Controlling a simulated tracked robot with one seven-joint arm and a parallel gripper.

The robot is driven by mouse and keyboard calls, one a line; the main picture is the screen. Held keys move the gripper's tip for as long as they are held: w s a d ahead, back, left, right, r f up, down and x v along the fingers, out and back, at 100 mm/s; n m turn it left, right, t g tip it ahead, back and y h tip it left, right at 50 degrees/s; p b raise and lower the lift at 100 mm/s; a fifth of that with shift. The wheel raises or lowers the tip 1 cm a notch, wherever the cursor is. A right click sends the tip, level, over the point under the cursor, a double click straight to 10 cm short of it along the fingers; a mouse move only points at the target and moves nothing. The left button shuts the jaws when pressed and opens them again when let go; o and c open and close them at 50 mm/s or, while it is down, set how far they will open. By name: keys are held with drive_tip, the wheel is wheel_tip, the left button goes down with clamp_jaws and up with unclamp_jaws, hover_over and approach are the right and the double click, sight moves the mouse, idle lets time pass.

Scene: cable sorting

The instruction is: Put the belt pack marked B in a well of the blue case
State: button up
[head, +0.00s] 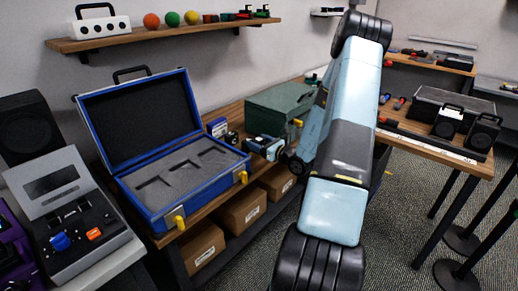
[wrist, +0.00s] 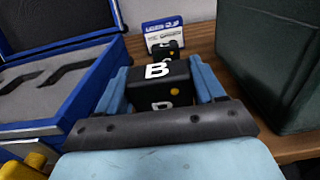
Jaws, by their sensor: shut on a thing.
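The belt pack marked B (wrist: 157,88) is a black block with a white letter B on top and a small orange dot on its near face. My gripper (wrist: 160,68) is shut on it, with one blue finger on each side. In the head view my gripper (head: 262,146) is just right of the blue case, by the wooden bench. Whether the pack touches the bench is hidden. The blue case (head: 165,221) stands open with its lid up. Its grey foam has wells that look empty. The case also shows at the left of the wrist view (wrist: 105,84).
A dark green box (wrist: 268,70) stands close on my gripper's right, also seen in the head view (head: 278,107). A small blue and white box (wrist: 163,32) and a small black object (wrist: 166,50) are behind the pack. A grey device (head: 75,225) sits left of the case.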

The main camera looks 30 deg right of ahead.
drive_tip(key=shift+w+d+f, duration=0.1)
drive_tip(key=shift+d+f, duration=0.1)
drive_tip(key=shift+d, duration=0.05)
drive_tip(key=f, duration=0.2)
drive_tip(key=shift+w+f, duration=0.4)
drive_tip(key=shift+d+f, duration=0.15)
drive_tip(key=shift+f, duration=0.2)
drive_tip(key=shift+f, duration=0.15)
drive_tip(key=o, duration=1.1)
drive_tip(key=shift+o, duration=0.2)
